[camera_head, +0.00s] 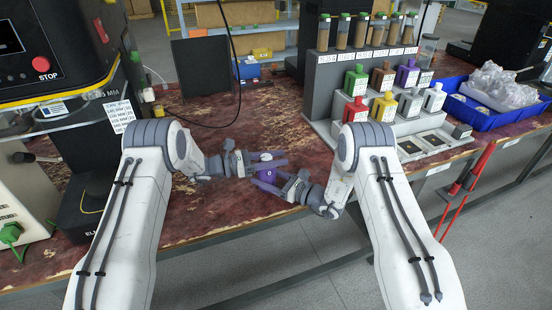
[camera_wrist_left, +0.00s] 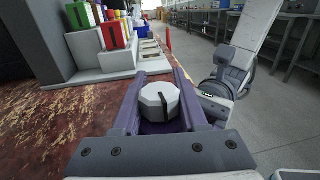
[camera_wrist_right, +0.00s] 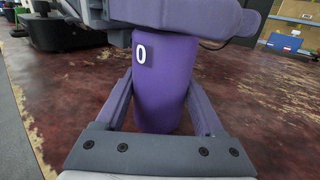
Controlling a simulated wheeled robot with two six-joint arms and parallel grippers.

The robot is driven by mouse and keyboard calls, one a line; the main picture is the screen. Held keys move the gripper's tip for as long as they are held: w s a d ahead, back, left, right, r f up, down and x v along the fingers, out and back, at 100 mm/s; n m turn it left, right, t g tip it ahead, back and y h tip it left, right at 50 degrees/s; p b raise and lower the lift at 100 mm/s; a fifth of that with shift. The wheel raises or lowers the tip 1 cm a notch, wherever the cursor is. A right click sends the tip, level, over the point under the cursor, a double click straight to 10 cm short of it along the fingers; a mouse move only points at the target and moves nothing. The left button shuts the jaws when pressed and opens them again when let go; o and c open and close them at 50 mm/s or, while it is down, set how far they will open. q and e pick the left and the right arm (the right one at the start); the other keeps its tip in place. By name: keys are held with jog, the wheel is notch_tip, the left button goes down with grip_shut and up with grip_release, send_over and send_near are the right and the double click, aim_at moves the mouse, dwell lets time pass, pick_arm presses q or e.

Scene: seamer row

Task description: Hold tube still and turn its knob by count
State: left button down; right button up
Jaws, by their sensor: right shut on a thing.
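The purple tube (camera_head: 267,174) stands upright over the front part of the bench. In the right wrist view it is a purple cylinder (camera_wrist_right: 165,85) with a white 0 on a dark label. My right gripper (camera_head: 278,184) is shut on the tube's body. The tube's pale, faceted knob (camera_wrist_left: 160,100) with a dark pointer mark shows in the left wrist view. My left gripper (camera_head: 270,165) is at the tube's top, its fingers on either side of the knob, open with what looks like a small gap. In the right wrist view, the left gripper hides the knob.
A stepped grey rack (camera_head: 324,95) with vials and coloured bottles stands to the right. A blue bin (camera_head: 486,117) of clear plastic is beyond it. A black machine with a red stop button (camera_head: 40,64) is at left. The bench around the tube is mostly clear.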

pick_arm(q)
jog(key=shift+s+m+g, duration=0.25)
jog(key=shift+m+g, duration=0.55)
jog(key=shift+g, duration=0.4)
jog(key=shift+c, duration=2.2)
grip_release()
jog(key=a, duration=0.7)
jog(key=shift+s+a, duration=0.2)
jog(key=shift+a, duration=0.1)
